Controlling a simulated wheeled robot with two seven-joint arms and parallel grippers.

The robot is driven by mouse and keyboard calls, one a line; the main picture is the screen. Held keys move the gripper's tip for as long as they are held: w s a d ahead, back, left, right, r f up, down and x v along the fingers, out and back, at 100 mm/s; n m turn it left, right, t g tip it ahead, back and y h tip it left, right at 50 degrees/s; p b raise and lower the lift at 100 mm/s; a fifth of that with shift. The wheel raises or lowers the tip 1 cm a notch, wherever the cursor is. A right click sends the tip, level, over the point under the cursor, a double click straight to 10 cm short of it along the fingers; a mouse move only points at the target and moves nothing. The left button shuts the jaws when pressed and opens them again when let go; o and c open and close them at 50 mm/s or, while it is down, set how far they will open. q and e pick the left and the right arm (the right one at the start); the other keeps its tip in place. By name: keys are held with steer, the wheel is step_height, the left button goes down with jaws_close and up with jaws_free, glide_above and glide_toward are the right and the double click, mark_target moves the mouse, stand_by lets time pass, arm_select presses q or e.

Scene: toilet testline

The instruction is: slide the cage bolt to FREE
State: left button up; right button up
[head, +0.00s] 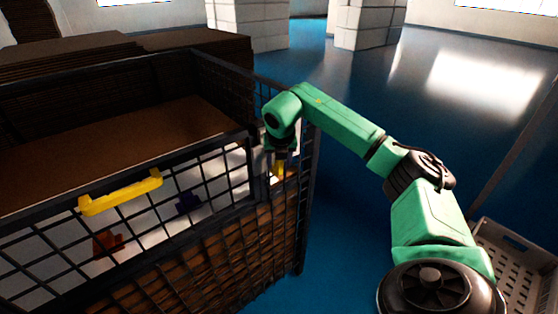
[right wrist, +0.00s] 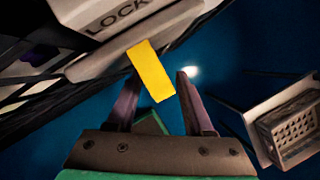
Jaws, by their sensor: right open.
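The mesh cage (head: 222,262) stands at the left of the head view. The bolt's yellow tab (head: 278,171) shows at the cage's right front corner, partly hidden by my gripper; it also shows large in the right wrist view (right wrist: 149,68). It sticks out from a pale plate (right wrist: 98,14) marked LOCK; no FREE mark is in view. My right gripper (head: 279,153) reaches down at this corner, open. In the right wrist view its fingers (right wrist: 158,77) stand either side of the tab, which appears nearer the left finger. I cannot tell whether they touch.
A yellow handle (head: 121,192) sits on the cage's front panel. Behind the mesh lie a red thing (head: 107,242) and a dark blue thing (head: 188,203). A grey perforated crate (head: 515,262) stands at the lower right.

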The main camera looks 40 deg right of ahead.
jaws_close()
steer(key=shift+d, duration=0.1)
stand_by(1.2)
